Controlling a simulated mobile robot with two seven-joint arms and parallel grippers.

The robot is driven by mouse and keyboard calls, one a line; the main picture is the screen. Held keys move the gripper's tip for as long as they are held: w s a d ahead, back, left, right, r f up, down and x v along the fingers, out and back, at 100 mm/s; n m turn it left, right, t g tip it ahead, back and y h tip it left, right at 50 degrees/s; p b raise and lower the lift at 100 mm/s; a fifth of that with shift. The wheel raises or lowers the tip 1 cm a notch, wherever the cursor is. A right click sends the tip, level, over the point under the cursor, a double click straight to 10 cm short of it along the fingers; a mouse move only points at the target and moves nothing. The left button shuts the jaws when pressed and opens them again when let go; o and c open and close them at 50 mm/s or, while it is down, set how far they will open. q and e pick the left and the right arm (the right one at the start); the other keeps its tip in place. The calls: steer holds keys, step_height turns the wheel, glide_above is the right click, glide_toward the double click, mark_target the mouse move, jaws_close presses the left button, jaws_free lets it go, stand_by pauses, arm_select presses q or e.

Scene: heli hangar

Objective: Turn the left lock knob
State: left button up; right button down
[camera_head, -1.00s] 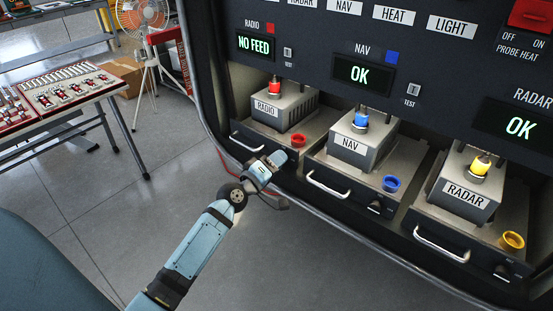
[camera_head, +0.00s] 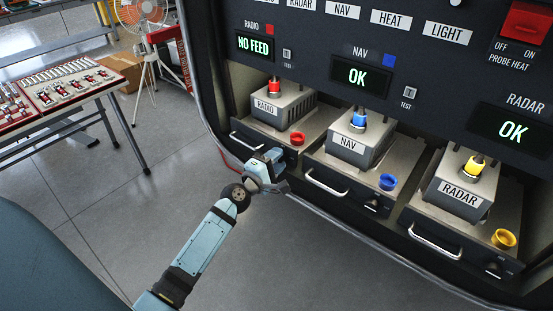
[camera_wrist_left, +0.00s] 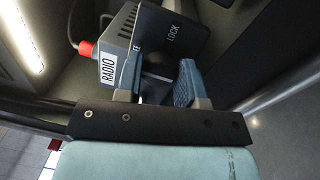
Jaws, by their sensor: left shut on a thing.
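My left gripper (camera_head: 272,160) reaches in from the lower left to the front of the RADIO drawer (camera_head: 247,142), at its right end. In the left wrist view its fingers (camera_wrist_left: 156,80) are closed around a dark lock knob (camera_wrist_left: 154,88), beside the printed word LOCK. Another label there is mostly covered by a finger. In the head view the gripper hides this knob. The RADIO box (camera_head: 284,105) has a red connector (camera_head: 274,87) on top. The display (camera_head: 259,46) above it reads NO FEED. My right gripper is not in view.
The NAV box (camera_head: 357,142) and RADAR box (camera_head: 462,187) sit on drawers to the right; their displays read OK. A red cup (camera_head: 297,139) stands behind my gripper. A table with parts (camera_head: 75,90) and a fan (camera_head: 142,12) are at the left. Floor between is clear.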

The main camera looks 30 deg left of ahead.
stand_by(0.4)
arm_select(q)
steer(key=o, duration=0.9)
steer(key=shift+s+f, duration=0.1)
steer(key=shift+s, duration=0.05)
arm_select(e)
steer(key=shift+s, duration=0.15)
